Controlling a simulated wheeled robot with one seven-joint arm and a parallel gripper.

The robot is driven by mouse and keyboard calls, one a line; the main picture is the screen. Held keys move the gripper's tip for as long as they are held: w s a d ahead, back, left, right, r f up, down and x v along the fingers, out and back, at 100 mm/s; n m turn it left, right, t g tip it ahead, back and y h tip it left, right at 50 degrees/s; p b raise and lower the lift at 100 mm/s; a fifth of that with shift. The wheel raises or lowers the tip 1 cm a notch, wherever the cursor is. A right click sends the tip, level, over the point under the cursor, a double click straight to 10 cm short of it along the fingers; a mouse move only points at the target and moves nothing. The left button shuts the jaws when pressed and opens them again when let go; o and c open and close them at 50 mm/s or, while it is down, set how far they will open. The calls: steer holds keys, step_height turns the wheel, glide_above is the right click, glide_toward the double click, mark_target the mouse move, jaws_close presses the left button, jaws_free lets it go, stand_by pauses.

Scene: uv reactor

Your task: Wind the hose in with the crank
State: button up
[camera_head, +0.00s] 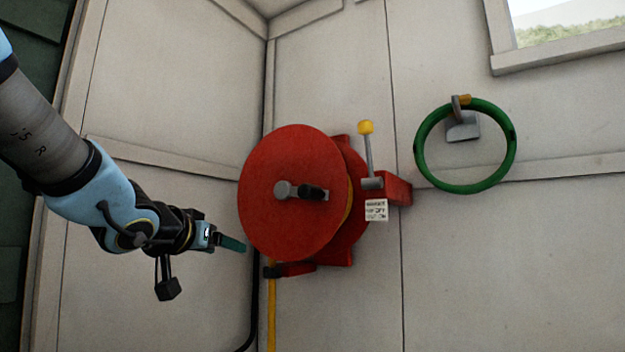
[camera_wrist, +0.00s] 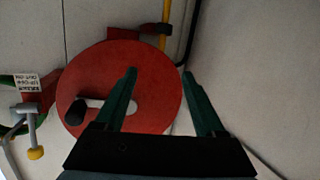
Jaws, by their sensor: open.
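A red hose reel (camera_head: 290,225) is mounted on the wall in the middle of the head view. Its crank (camera_head: 290,189) is a grey arm on the disc's face with a black knob (camera_head: 313,193) at its right end. In the wrist view the reel disc (camera_wrist: 155,90) appears turned over, with the black knob (camera_wrist: 75,112) left of my fingers. A yellow hose (camera_head: 271,310) hangs below the reel. My gripper (camera_head: 232,244) is open and empty, left of the disc and apart from the crank. In the wrist view its green fingers (camera_wrist: 160,75) overlap the disc.
A lever with a yellow ball (camera_head: 366,128) stands upright beside the reel, above a white label (camera_head: 376,210). A coiled green hose (camera_head: 465,188) hangs from a wall hook (camera_head: 462,127) at right. A black cable (camera_head: 254,310) runs down the wall. Space in front of the disc looks clear.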

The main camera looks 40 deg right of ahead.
mark_target(313, 193)
steer(key=s+d+r+m+g+h+p, duration=0.1)
steer(key=s+d+r+m+g+h, duration=0.4)
steer(key=s+r, duration=0.55)
steer(key=shift+n+t+y, duration=0.3)
steer(key=shift+n+t, duration=0.3)
steer(key=p+x, duration=0.1)
steer(key=x, duration=1)
steer(key=shift+d, duration=0.4)
jaws_close()
